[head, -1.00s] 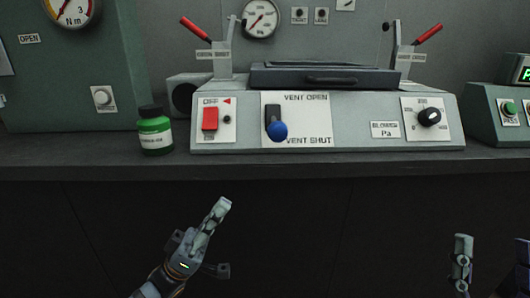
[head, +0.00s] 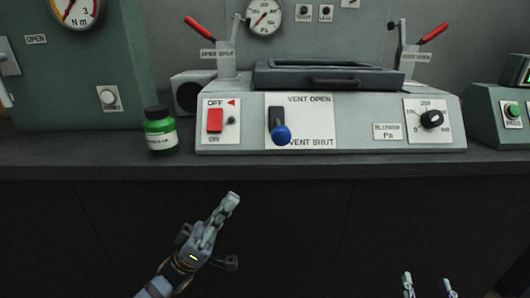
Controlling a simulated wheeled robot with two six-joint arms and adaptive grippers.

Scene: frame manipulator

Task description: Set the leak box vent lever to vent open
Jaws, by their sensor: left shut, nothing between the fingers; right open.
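The vent lever (head: 281,134) has a blue ball knob and sits on a white plate (head: 315,122) on the front of the grey leak box (head: 370,105). The knob is low, beside the VENT SHUT label, under a dark slot. VENT OPEN is printed at the top of the plate. My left gripper (head: 231,199) is shut and empty, below the counter edge and lower left of the lever, apart from it. My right gripper (head: 428,281) is open and empty at the bottom right, well below the box; only its fingertips show.
A red switch (head: 215,121) is left of the vent plate and a black dial (head: 431,119) is right of it. A green bottle (head: 160,132) stands left of the box. Red-handled levers (head: 200,38) rise behind. The counter front edge (head: 330,166) lies between grippers and box.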

